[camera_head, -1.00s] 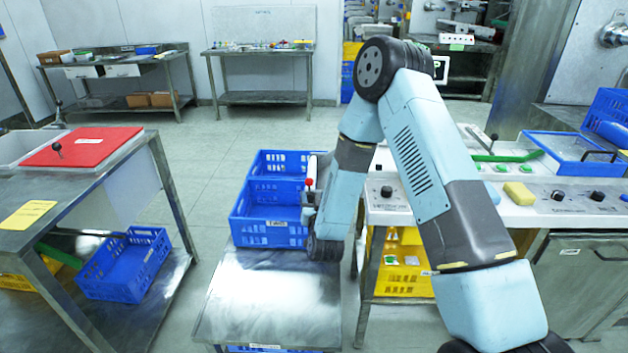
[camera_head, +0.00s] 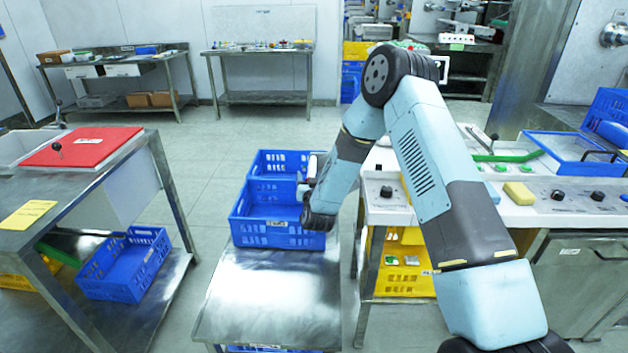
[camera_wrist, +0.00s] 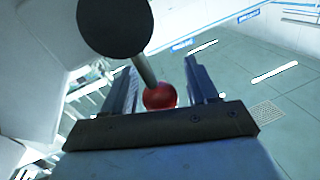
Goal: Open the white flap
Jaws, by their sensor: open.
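In the wrist view my gripper (camera_wrist: 161,68) is open, with one finger on each side of a red ball knob (camera_wrist: 160,96). The knob sits on a grey rod (camera_wrist: 145,70) that leads up to a dark round disc (camera_wrist: 115,24). I cannot tell whether the fingers touch the knob. A smooth white surface (camera_wrist: 35,60) fills the left of this view; I cannot tell whether it is the white flap. In the head view my gripper is mostly hidden by my wrist, beside the white bench, and the red knob is hidden.
The white bench (camera_head: 455,205) to the right carries black knobs and a yellow sponge (camera_head: 519,193). A steel table with a red board (camera_head: 84,147) stands at left.

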